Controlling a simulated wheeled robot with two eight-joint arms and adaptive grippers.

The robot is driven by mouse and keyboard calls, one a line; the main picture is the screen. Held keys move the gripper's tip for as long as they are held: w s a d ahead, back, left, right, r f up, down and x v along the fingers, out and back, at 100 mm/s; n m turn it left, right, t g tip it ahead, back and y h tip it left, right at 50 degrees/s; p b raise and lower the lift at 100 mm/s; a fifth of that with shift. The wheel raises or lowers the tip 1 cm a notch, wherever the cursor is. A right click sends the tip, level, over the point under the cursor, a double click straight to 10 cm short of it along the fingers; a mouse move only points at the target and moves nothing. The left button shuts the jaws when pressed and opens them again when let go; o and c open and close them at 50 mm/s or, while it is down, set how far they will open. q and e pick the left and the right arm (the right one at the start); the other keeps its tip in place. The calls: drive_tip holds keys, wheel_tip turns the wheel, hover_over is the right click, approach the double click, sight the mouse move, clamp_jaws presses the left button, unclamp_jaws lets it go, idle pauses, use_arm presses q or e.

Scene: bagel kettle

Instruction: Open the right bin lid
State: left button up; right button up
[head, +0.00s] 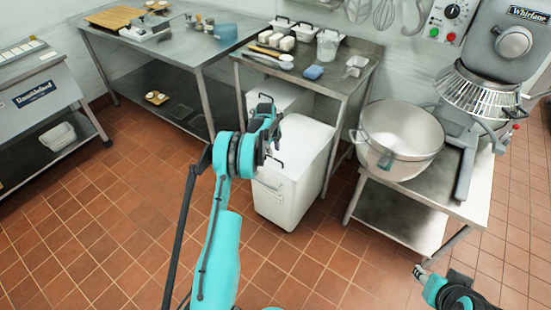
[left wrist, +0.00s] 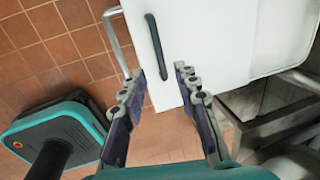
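A white bin (head: 295,185) stands on the tiled floor, partly under the middle table, with its flat white lid (head: 308,140) on top. A second white bin (head: 288,93) shows behind it to the left, partly hidden by my arm. My left gripper (head: 276,131) is open over the near bin's left side. In the left wrist view its fingers (left wrist: 160,76) are apart, with a dark lid handle (left wrist: 157,48) ahead in the gap, not gripped. The lid looks closed. Part of my right arm shows at the lower right; its finger opening is unclear.
A large steel bowl (head: 400,135) stands on a low table to the right, beside a mixer (head: 500,60). The red tiled floor in front is clear.

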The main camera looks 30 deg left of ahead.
use_arm(q)
drive_tip(key=f, duration=0.2)
drive_tip(key=w+f+b, duration=0.1)
drive_tip(key=f, duration=0.2)
drive_tip(key=shift+f+b, duration=0.2)
drive_tip(key=shift+b, duration=0.1)
clamp_jaws()
